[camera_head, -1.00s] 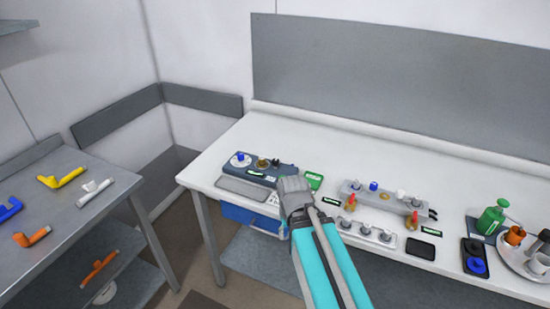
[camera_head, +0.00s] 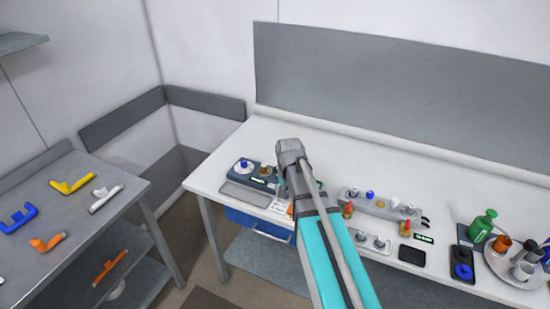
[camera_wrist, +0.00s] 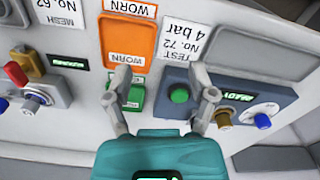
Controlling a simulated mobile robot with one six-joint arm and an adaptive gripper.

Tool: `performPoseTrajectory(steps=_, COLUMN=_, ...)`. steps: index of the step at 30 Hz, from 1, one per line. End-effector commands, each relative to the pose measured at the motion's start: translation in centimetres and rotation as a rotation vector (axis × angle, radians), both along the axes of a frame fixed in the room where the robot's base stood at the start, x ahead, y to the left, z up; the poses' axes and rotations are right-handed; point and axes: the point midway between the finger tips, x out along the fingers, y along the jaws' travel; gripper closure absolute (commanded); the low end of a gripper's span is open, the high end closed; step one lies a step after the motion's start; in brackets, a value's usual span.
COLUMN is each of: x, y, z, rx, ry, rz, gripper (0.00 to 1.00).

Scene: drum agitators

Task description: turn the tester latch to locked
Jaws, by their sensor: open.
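The tester (camera_head: 245,179) is a dark blue-grey box at the left end of the white bench. It carries a blue knob (camera_head: 244,165) on a white dial, a brass fitting (camera_head: 265,170) and a lit display. In the wrist view the tester (camera_wrist: 285,97) also shows a green button (camera_wrist: 179,95), with the brass fitting (camera_wrist: 222,117) and blue knob (camera_wrist: 262,120) to its right. I cannot tell which part is the latch. My gripper (camera_wrist: 163,88) is open and empty, its fingers on either side of the green button in the picture. In the head view my gripper hides the tester's right end.
An orange tray labelled WORN (camera_wrist: 129,40) and a green tray (camera_wrist: 135,97) lie beside the tester. A grey manifold (camera_head: 380,206) with knobs stands to the right. A green bottle (camera_head: 483,225) is farther right. The bench's back strip is clear.

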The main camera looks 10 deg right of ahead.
Motion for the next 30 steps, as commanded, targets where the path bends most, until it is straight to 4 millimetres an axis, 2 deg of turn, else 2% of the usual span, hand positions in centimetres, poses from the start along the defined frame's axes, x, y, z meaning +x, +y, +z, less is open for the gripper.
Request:
performPoseTrajectory(steps=1, x=2.3, y=0.0, z=2.1, rx=0.000, ry=0.000, rz=-0.040, gripper=0.27)
performPoseTrajectory(steps=9, x=9.8, y=0.0, z=7.3, rx=0.000, ry=0.000, rz=-0.268, gripper=0.27)
performPoseTrajectory(steps=15, x=14.3, y=0.0, z=10.2, rx=0.000, ry=0.000, rz=-0.413, gripper=0.27)
performPoseTrajectory(steps=21, x=16.5, y=0.0, z=11.6, rx=0.000, ry=0.000, rz=-0.495, gripper=0.27)
performPoseTrajectory(steps=30, x=16.9, y=0.1, z=11.6, rx=0.000, ry=0.000, rz=-0.514, gripper=0.27)
